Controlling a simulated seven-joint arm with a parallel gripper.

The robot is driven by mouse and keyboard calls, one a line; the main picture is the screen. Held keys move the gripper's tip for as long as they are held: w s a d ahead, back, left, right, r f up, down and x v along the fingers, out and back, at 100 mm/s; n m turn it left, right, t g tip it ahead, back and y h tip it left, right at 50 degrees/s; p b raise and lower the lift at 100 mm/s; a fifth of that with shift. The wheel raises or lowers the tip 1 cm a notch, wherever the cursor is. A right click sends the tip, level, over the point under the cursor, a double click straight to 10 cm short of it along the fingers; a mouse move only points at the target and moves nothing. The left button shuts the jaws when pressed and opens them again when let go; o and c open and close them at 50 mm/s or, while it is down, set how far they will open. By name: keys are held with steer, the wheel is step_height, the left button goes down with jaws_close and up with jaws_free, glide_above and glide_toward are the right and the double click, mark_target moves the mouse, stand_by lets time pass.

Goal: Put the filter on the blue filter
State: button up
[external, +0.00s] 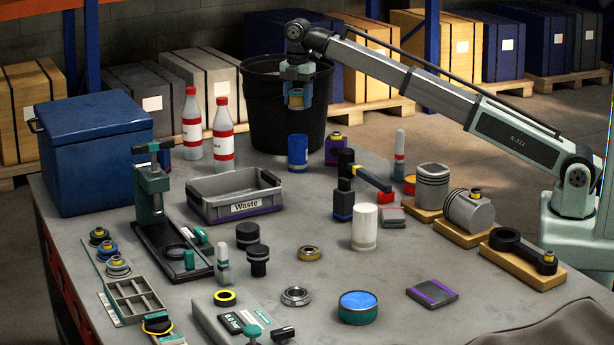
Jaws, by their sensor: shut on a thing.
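My gripper (296,103) is high over the back of the table, in front of a large black bucket. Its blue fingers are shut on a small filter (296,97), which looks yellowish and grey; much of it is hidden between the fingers.
The black bucket (272,125) stands behind. A purple and yellow part (335,150) and a black and blue tool (344,200) stand close on the right. A grey waste bin (234,194) and two red-and-white bottles (222,137) are on the left. A blue box (95,155) fills the back left.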

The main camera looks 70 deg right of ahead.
mark_target(298, 90)
steer(key=shift+f, duration=4.3)
steer(key=shift+f, duration=0.1)
steer(key=o, duration=1.1)
step_height(298, 90, up, 12)
steer(key=shift+r, duration=0.15)
